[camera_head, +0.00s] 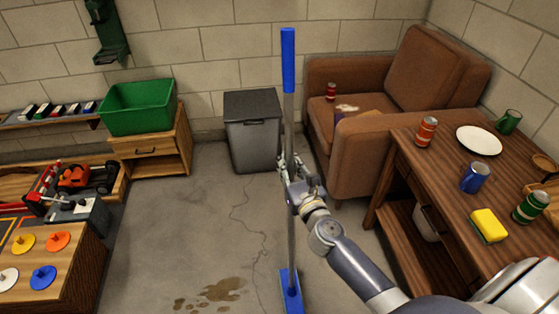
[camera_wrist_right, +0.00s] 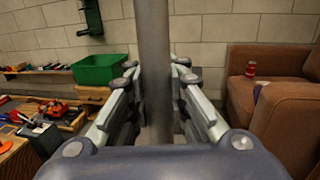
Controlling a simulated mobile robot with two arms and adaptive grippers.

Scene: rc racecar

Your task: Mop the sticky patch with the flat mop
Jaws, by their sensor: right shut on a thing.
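The flat mop (camera_head: 290,140) stands nearly upright in the head view, with a blue grip at its top, a grey pole and a blue flat head (camera_head: 290,292) low at the floor. My right gripper (camera_head: 293,182) is shut on the mop's pole, around its middle. In the right wrist view the pole (camera_wrist_right: 153,70) runs between both fingers of the gripper (camera_wrist_right: 155,95). The sticky patch (camera_head: 222,290) is a brown stain with smaller spots on the concrete floor, left of the mop head and apart from it. My left gripper is not in view.
A wooden table (camera_head: 430,215) with cans, a plate and a yellow sponge stands at right, before a brown armchair (camera_head: 355,150). A grey bin (camera_head: 252,135) stands at the back wall. A low wooden table (camera_head: 75,270) is at left. The floor between is clear.

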